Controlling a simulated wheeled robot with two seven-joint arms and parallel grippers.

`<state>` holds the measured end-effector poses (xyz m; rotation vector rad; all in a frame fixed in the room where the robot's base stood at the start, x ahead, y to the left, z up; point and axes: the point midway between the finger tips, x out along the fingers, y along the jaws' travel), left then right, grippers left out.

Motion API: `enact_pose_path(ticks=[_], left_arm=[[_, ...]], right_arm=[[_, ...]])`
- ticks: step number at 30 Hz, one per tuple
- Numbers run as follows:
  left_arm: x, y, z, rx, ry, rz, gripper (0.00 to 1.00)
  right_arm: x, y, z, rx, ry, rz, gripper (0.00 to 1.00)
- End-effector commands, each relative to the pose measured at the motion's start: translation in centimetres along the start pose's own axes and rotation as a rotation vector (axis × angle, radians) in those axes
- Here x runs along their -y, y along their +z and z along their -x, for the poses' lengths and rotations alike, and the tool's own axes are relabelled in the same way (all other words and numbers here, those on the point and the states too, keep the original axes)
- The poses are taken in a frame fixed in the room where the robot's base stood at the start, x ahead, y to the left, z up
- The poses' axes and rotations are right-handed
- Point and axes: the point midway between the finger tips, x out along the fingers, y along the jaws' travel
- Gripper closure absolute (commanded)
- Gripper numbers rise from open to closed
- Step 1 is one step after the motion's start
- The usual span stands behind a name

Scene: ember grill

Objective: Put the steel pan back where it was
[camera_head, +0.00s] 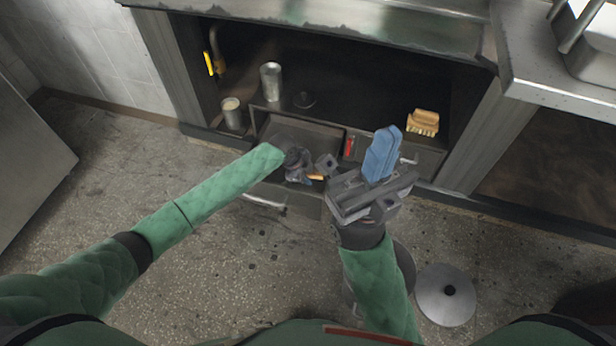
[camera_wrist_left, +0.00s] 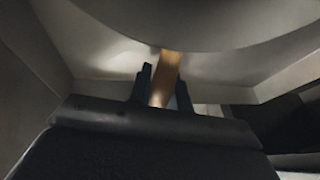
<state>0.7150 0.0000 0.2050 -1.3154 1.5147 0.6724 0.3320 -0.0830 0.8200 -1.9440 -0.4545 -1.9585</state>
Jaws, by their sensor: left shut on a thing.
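My left gripper (camera_head: 311,179) is low inside an open grey drawer (camera_head: 268,199) under the counter. In the left wrist view it (camera_wrist_left: 163,95) is shut on a tan handle (camera_wrist_left: 168,70). The handle runs up to the edge of a large, round grey surface (camera_wrist_left: 190,22), which looks like the steel pan. Pale drawer walls surround it. In the head view the pan is mostly hidden by my left arm and hand, and I cannot tell whether it touches the drawer floor.
A red object (camera_head: 349,146) is by the drawer. A steel lid (camera_head: 446,296) lies on the floor at right. The left floor is clear.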

Motion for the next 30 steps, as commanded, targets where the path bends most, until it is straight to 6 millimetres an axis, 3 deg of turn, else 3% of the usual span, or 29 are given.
enact_pose_path(ticks=[2,3,6,17,30], left_arm=[[0.0,0.1,-0.2,0.000,0.000,0.000,1.00],[-0.1,0.1,-0.2,0.000,0.001,0.000,0.73],[-0.1,0.1,-0.2,0.000,0.000,0.000,0.59],[0.1,0.0,0.4,0.000,0.000,0.000,0.59],[0.1,0.0,8.1,0.001,-0.001,0.000,0.59]], right_arm=[[0.0,0.0,0.0,0.000,0.000,0.000,1.00],[0.0,0.0,0.0,-0.001,0.001,0.000,1.00],[0.0,0.0,0.0,-0.001,0.001,0.000,1.00],[0.0,0.0,-0.2,-0.003,0.001,-0.001,1.00],[-0.4,-0.4,-2.8,-0.036,0.027,-0.011,1.00]])
